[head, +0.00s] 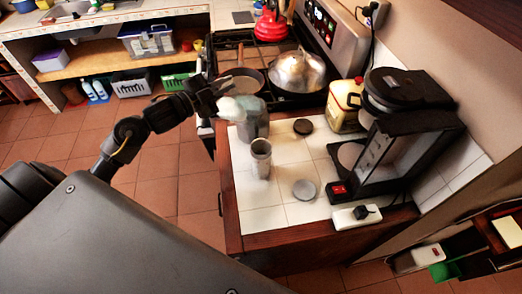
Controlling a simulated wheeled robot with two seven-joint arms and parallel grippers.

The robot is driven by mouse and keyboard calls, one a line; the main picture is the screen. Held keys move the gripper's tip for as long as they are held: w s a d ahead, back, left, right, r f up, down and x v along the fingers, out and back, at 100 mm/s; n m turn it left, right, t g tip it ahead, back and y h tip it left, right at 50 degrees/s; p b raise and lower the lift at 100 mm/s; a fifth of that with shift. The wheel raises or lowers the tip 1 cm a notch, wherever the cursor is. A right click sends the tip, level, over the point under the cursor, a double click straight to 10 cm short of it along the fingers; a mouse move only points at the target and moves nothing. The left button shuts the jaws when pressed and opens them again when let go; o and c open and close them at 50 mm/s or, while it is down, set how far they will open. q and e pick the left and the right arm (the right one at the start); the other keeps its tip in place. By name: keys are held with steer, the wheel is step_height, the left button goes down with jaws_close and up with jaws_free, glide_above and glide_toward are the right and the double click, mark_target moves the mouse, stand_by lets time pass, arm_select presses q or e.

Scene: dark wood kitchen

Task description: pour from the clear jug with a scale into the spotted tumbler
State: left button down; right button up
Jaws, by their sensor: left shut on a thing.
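My left gripper (222,92) reaches in from the left over the tiled counter's far-left corner. It is shut on the clear jug (253,118), a greyish, see-through vessel with a pale whitish part on its left side. The jug is close behind the spotted tumbler; its tilt, contents and scale are too blurred to tell. The spotted tumbler (261,158) is a grey cylinder standing upright on the white tiles, in front of the jug. Its spots and inside are not clear. My right gripper is not in view.
On the white-tiled counter (262,220) are a dark round lid (303,126), a grey disc (304,190), a yellow container (345,105), a black coffee machine (395,140) and a power strip (356,215). The stove with a pan (241,80) and domed pot (298,72) lies behind.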

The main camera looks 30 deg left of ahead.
mark_target(233, 102)
arm_select(q)
steer(key=shift+s+d+f+m+b, duration=0.3)
steer(key=shift+d+f+m+b, duration=0.45)
steer(key=shift+b, duration=0.5)
steer(key=shift+s+d+m, duration=0.1)
steer(key=shift+d+m, duration=0.05)
steer(key=shift+m, duration=0.1)
steer(key=shift+d+b, duration=0.15)
steer(key=shift+b, duration=0.35)
